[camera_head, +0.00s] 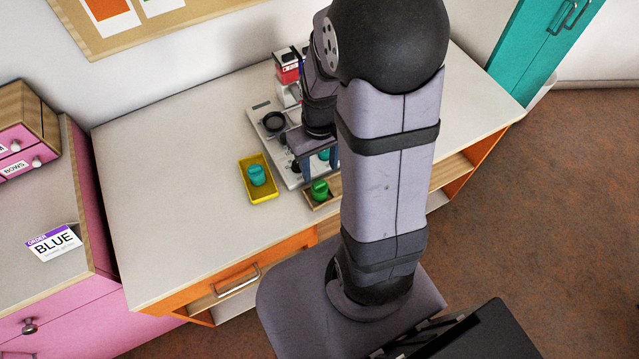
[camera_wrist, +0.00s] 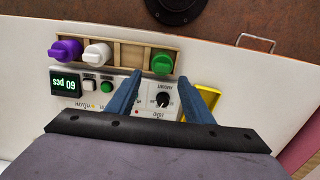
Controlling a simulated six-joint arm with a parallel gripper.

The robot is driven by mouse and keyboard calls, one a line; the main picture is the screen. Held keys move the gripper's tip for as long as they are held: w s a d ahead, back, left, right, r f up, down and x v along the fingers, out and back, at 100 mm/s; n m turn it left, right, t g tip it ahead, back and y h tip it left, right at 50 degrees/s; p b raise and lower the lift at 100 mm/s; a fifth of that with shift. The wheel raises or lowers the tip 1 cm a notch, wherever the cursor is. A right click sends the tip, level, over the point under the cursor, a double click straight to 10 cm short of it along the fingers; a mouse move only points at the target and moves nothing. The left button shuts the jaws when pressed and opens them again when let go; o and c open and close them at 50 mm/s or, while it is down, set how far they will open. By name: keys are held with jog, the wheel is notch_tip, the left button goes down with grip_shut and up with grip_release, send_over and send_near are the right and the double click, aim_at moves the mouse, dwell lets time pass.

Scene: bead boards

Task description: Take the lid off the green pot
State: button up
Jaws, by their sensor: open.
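The green pot (camera_head: 320,190) stands in the wooden rack at the front of the grey machine. It also shows in the wrist view (camera_wrist: 162,63), with a green lid on top. My gripper (camera_wrist: 172,82) is open and empty. Its two blue fingers point down over the machine's front panel, and in the picture their tips lie just below the green pot, to either side of it. In the head view my gripper (camera_head: 319,166) is just behind the green pot, partly hidden by my arm. I cannot tell its exact height above the pot.
The wooden rack (camera_wrist: 132,57) also holds a purple pot (camera_wrist: 65,50) and a white pot (camera_wrist: 96,53). A yellow tray (camera_head: 265,195) with a teal pot (camera_head: 257,175) lies left of the rack. The machine (camera_head: 262,112) stands behind. The tabletop's left side is clear.

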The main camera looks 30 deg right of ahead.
aim_at(319, 183)
jog(key=shift+s+a+f+p, duration=0.15)
jog(key=shift+f+p, duration=0.1)
jog(key=shift+f, duration=0.75)
jog(key=shift+s+a+f+p, duration=0.1)
jog(key=shift+f+p, duration=0.15)
jog(key=shift+f, duration=1.5)
jog(key=c, duration=1.1)
